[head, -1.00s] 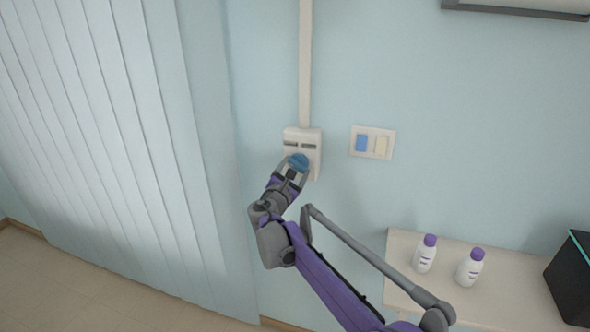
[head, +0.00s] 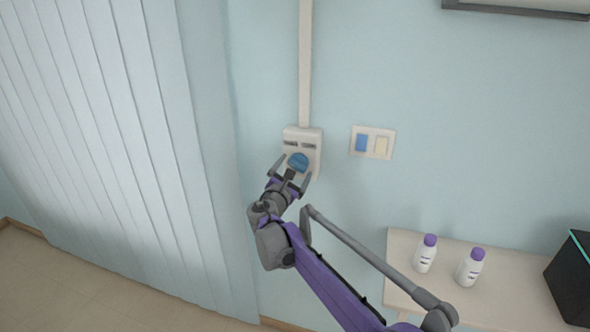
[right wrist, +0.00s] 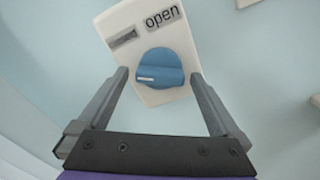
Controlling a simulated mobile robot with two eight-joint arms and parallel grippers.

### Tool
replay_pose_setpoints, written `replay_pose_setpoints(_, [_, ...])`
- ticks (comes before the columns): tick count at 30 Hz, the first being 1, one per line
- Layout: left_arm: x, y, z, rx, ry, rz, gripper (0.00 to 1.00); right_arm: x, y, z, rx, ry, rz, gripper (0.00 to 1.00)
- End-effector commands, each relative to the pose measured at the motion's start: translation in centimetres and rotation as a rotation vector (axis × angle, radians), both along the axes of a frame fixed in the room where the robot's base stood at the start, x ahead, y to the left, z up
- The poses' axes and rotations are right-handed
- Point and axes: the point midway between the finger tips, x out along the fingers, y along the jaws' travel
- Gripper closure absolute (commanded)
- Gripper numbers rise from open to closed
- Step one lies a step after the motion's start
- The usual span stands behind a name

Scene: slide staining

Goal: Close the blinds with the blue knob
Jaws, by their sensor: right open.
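The blue knob (head: 298,161) sits on a white control box (head: 313,139) on the wall. In the right wrist view the knob (right wrist: 160,69) has a pale mark on its left side, and the box (right wrist: 120,22) carries the word "open" at upper right. A second label to its left is too blurred to read. My right gripper (head: 292,171) is open, with its fingers on either side of the knob and a gap to each. The blinds (head: 100,130) hang at the left as wide vertical slats lying side by side. My left gripper is out of view.
A switch plate (head: 391,143) with a blue and a cream switch is right of the box. A shelf (head: 510,300) at lower right bears two white bottles (head: 425,257) with purple caps and a black box (head: 572,285). A conduit (head: 305,60) runs up the wall.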

Motion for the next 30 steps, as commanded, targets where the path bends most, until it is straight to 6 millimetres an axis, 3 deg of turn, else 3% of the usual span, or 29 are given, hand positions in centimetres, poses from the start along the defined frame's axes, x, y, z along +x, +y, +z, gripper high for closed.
replay_pose_setpoints(15, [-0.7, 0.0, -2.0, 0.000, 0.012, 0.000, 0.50, -8.7, 2.8, -0.2, -0.001, 0.001, 0.001, 0.00])
replay_pose_setpoints(21, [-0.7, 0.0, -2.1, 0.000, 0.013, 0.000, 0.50, -9.8, 3.2, -0.1, -0.001, 0.001, 0.001, 0.00])
replay_pose_setpoints(30, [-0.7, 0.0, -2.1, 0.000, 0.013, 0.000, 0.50, -9.9, 3.0, -0.1, 0.005, 0.002, -0.003, 0.00])
